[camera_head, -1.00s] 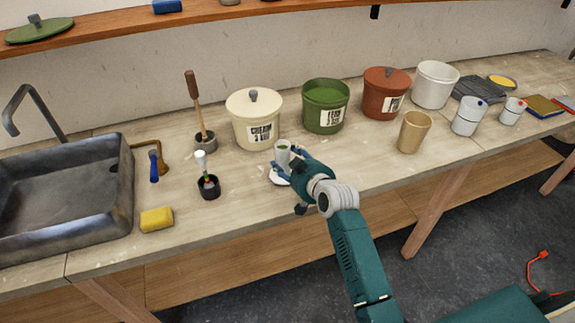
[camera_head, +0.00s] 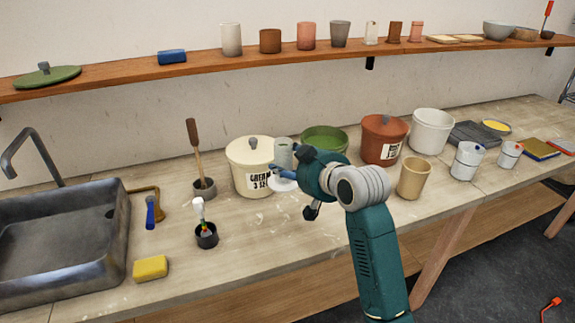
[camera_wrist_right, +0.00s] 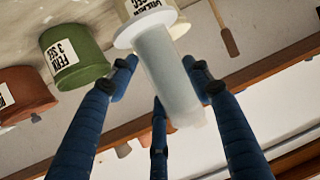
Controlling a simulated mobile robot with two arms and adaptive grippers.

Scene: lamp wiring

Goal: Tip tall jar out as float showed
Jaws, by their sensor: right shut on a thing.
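The tall jar (camera_head: 283,154) is a narrow, pale translucent cylinder on a white round foot. My right gripper (camera_head: 294,166) is shut on it, holding it raised and roughly upright in front of the cream bucket. In the right wrist view, the jar (camera_wrist_right: 168,75) runs between the blue fingers of the gripper (camera_wrist_right: 165,92), its white foot at the top of the picture. Its contents are not clear. A slim white-topped tool with a coloured band, perhaps the float (camera_head: 199,208), stands in a small black cup (camera_head: 206,239). My left gripper is not in view.
The grey sink (camera_head: 60,235) is at the left, with a yellow sponge (camera_head: 150,268) beside it. Behind the jar stand the cream bucket (camera_head: 247,180), green bucket (camera_head: 325,138) and red bucket (camera_head: 383,138). A tan cup (camera_head: 413,178) stands right of my arm.

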